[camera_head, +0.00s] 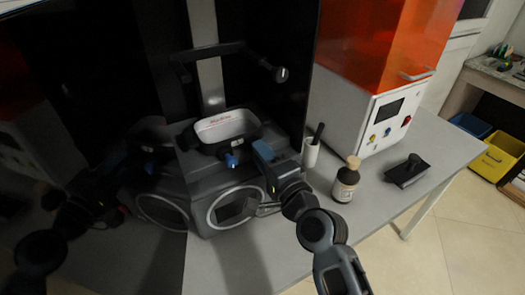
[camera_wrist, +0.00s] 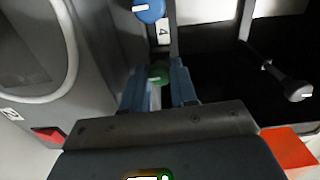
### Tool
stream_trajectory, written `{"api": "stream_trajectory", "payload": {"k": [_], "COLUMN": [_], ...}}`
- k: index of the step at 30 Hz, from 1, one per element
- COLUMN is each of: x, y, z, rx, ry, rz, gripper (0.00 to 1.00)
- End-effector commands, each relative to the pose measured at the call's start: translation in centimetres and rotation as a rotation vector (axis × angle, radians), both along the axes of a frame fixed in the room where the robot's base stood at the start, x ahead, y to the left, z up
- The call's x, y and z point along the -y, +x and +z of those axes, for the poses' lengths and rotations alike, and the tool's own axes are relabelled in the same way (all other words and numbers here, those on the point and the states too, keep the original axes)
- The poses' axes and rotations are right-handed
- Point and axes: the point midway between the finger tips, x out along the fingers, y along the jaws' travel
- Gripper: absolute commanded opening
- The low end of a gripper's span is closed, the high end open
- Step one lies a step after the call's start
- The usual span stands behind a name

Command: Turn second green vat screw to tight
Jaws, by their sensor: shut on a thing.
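The green vat screw (camera_wrist: 160,72) shows in the wrist view between the two blue fingertips of my gripper (camera_wrist: 159,84). My gripper is shut on it, with a finger on each side. In the head view my gripper (camera_head: 266,158) reaches the right front corner of the vat (camera_head: 228,125) in the dark machine, and the screw is hidden there. A blue knob (camera_wrist: 149,10) with a white mark is beyond the screw in the wrist view; a blue knob also shows at the vat's front in the head view (camera_head: 232,160).
A dark bottle (camera_head: 345,182) with a tan cap and a white cup (camera_head: 311,152) stand right of my arm. An orange-covered machine (camera_head: 375,105) is behind them. A black knob (camera_head: 281,74) juts out above the vat. A black tray (camera_head: 407,172) lies at the right.

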Motion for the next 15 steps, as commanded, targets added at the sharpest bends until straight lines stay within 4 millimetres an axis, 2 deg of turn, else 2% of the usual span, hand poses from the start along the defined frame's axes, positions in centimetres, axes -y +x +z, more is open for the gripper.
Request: {"api": "stream_trajectory", "payload": {"k": [15], "x": [0.05], "y": [-0.01], "z": [-0.16], "rx": [-0.071], "ry": [0.100], "rz": [-0.001], "gripper": [0.00]}}
